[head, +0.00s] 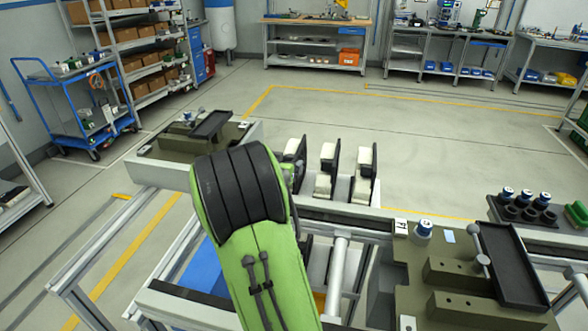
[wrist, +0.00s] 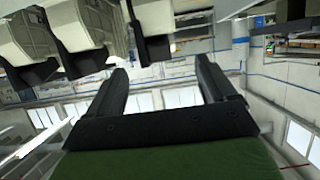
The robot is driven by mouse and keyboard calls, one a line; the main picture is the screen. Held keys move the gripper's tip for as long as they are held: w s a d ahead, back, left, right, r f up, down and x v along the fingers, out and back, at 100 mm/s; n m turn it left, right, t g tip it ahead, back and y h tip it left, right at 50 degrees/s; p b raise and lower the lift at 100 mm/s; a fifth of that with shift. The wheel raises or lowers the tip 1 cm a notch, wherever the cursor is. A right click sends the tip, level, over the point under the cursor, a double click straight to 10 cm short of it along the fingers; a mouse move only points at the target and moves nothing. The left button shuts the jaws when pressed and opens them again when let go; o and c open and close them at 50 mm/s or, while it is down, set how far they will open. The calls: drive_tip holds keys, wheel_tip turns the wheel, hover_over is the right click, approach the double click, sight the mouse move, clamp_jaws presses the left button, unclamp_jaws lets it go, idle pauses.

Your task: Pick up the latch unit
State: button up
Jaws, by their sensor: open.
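Three black-and-cream units stand in a row beyond the line's near rail in the head view: a left unit (head: 293,150), a middle unit (head: 327,170) and a right unit (head: 363,172). They look like latch units, but I cannot tell for certain which one is meant. In the wrist view, similar cream, grey and black bodies hang across the upper left, one of them a pale block (wrist: 152,18) with a black edge. My gripper (wrist: 161,64) is open, with nothing between its fingers. These bodies appear beyond its fingertips, apart from them. My arm hides the gripper in the head view.
An olive pallet (head: 445,300) with a black tray (head: 510,265) and a blue-topped cylinder (head: 423,229) is at the right. Another olive pallet (head: 165,152) is at the left. Black cups (head: 520,212) stand far right. Floor behind the units is clear.

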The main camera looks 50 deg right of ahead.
sight(292, 155)
drive_tip(key=x, duration=1.1)
drive_tip(key=shift+d+f, duration=0.1)
drive_tip(key=shift+f, duration=0.2)
drive_tip(key=shift+r, duration=0.1)
clamp_jaws()
